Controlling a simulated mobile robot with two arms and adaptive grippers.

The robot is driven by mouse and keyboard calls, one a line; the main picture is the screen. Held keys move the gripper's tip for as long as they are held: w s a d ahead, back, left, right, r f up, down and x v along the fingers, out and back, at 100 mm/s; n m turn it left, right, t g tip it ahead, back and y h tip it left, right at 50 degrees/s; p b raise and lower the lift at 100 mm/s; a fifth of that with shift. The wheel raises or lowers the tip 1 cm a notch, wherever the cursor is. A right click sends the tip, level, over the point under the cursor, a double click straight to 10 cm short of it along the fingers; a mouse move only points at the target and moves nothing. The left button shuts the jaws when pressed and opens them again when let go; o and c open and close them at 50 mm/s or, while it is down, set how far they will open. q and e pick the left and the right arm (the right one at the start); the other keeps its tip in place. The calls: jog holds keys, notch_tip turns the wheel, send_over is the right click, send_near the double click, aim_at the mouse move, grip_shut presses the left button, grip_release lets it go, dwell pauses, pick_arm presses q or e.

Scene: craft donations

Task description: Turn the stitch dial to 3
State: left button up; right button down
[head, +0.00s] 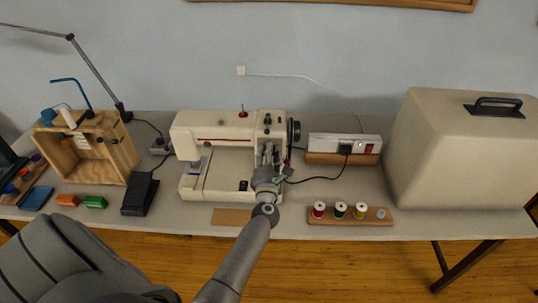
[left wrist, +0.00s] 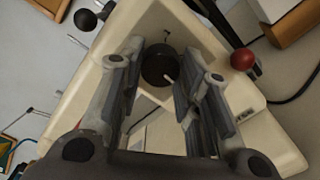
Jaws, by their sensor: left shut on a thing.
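The cream sewing machine (head: 212,137) stands in the middle of the table. My left gripper (head: 268,158) reaches the right column of the machine's front. The pointer slants toward the lower right in that view. I cannot read any numbers around the dial. In the head view the gripper hides the dial. My right gripper is not in view.
A power strip (head: 362,140) on a wooden block and a spool rack (head: 380,219) lie right of the machine. A large cream cover (head: 455,145) stands far right. A black foot pedal (head: 139,196) and a wooden box (head: 118,147) are on the left.

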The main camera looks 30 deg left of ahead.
pick_arm(q)
jog(key=o, duration=1)
jog(key=shift+s+d, duration=0.1)
jog(key=shift+v, duration=3.55)
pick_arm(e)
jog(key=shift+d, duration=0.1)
